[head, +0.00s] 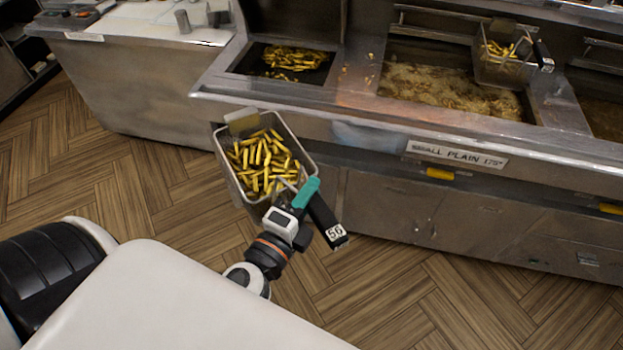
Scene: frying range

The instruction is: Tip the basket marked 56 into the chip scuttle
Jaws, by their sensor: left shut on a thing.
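The basket marked 56 (227,170) is a wire basket full of yellow chips. It hangs over the floor in front of the range, close to the range's front edge, and looks roughly level. Its dark handle with the 56 tag (335,233) points toward the lower right. My left gripper (296,200) is shut on the handle near its teal part. The chip scuttle (262,75) looks to be the dark recess at the left of the range, with some chips lying in it. It is beyond the basket and a little to its right. My right gripper is not in view.
A fryer vat with bubbling oil (440,92) is right of the scuttle. A second basket (500,68) with chips sits at the vat's right. A sign (457,153) reads "SMALL PLAIN 175°". A steel counter (130,30) stands at the left. The wooden floor (130,190) is clear.

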